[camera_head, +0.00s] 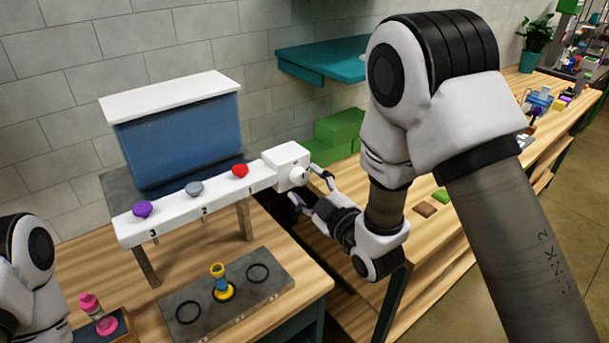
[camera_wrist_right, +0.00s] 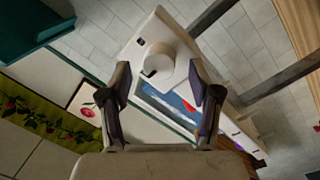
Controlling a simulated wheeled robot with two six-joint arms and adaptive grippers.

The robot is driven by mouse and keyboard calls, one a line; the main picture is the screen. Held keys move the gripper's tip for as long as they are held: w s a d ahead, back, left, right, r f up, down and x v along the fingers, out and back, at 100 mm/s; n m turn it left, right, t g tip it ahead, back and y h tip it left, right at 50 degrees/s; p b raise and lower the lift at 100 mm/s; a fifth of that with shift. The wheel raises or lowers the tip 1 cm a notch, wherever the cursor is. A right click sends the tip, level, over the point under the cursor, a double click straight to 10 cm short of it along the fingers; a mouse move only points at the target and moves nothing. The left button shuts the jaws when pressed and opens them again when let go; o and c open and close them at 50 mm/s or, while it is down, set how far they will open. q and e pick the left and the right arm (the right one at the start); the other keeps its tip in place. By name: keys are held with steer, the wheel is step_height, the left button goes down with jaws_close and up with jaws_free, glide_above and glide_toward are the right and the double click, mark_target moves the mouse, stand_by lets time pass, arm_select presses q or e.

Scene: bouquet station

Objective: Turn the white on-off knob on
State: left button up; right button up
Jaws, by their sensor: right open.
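The white on-off knob (camera_head: 298,174) is on the right end face of a white box (camera_head: 282,155) at the end of a white bar. It also shows in the right wrist view (camera_wrist_right: 160,64), round, with a dark notch at its edge. My right gripper (camera_head: 308,188) is open at the box's right side, its fingertips close to the knob. In the right wrist view the two fingers stand apart on either side of the knob's near end; I cannot tell whether they touch it. A part of my left arm shows at the left edge, but its gripper does not.
The bar carries purple (camera_head: 142,209), grey (camera_head: 194,188) and red (camera_head: 240,170) knobs. A blue panel (camera_head: 180,140) stands behind it. A yellow-blue vase-like piece (camera_head: 219,280) stands on a grey plate in front. Green boxes (camera_head: 339,128) and a teal shelf (camera_head: 325,60) are behind my gripper.

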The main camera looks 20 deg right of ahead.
steer(key=shift+w+a+r, duration=0.15)
steer(key=shift+w+r, duration=0.05)
steer(key=shift+w, duration=0.25)
arm_select(q)
steer(key=shift+s+r, duration=0.15)
steer(key=shift+r, duration=0.3)
arm_select(e)
steer(key=shift+w+f, duration=0.1)
steer(key=shift+f, duration=0.05)
steer(key=c, duration=1.1)
steer(key=shift+c, duration=0.2)
